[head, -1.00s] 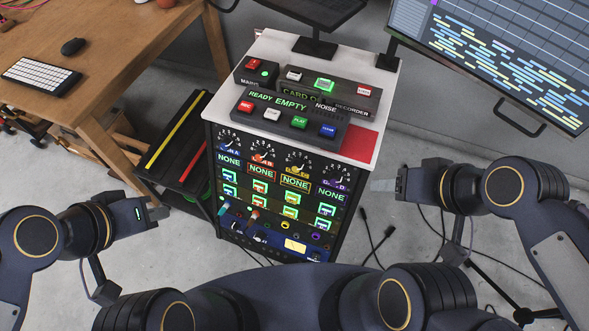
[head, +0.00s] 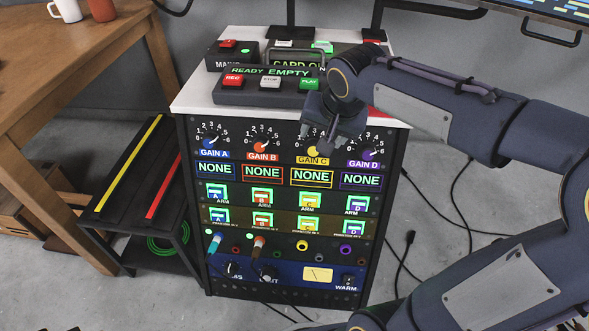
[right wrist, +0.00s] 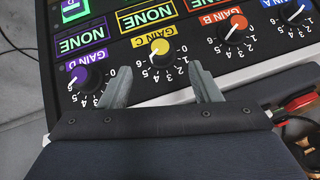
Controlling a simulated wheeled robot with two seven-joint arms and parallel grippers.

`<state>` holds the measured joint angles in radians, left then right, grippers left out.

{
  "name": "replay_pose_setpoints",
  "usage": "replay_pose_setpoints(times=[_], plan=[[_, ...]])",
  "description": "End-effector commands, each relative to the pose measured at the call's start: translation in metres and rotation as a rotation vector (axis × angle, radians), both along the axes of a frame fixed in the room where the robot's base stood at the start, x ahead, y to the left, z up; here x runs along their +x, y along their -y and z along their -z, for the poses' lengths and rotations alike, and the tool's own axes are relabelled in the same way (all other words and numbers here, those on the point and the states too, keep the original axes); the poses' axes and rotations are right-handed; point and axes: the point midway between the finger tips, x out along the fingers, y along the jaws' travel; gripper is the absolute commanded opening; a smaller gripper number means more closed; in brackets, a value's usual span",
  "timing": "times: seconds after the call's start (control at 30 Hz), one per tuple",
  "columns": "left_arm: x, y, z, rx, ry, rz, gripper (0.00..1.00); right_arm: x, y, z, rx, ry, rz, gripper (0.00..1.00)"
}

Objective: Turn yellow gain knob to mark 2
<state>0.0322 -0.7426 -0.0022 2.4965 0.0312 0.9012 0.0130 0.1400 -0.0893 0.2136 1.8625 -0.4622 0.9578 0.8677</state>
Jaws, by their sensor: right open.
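The yellow gain knob sits on the black panel above the yellow GAIN C label, between the orange GAIN B knob and the purple GAIN D knob. In the head view the yellow knob (head: 312,151) is partly hidden by my right gripper (head: 322,147). In the right wrist view the yellow knob (right wrist: 160,46) shows just beyond the fingertips. There my right gripper (right wrist: 160,68) is open, one finger toward each side of the knob; I cannot tell whether they touch it. The number dial around it is visible, but its exact pointer reading is unclear. My left gripper is out of view.
The orange knob (right wrist: 232,27) and purple knob (right wrist: 88,80) flank the fingers closely. The rack's white top (head: 190,100) carries button boxes such as the recorder (head: 265,88). A dark side shelf (head: 130,190) stands left; cables lie on the floor at right.

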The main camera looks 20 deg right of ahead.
Motion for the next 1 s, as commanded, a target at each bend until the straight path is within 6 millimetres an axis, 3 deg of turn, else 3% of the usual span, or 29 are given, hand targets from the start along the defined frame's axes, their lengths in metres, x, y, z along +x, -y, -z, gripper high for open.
replay_pose_setpoints(times=[0.5, 0.9, 1.0], plan=[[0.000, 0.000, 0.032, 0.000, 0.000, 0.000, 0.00, 0.031, 0.004, 0.063, 0.000, -0.001, 0.004, 0.57], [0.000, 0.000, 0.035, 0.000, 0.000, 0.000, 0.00, 0.036, 0.004, 0.070, 0.000, 0.001, 0.004, 0.57], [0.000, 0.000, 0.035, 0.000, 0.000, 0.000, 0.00, 0.036, 0.004, 0.070, 0.000, 0.001, 0.004, 0.46]])
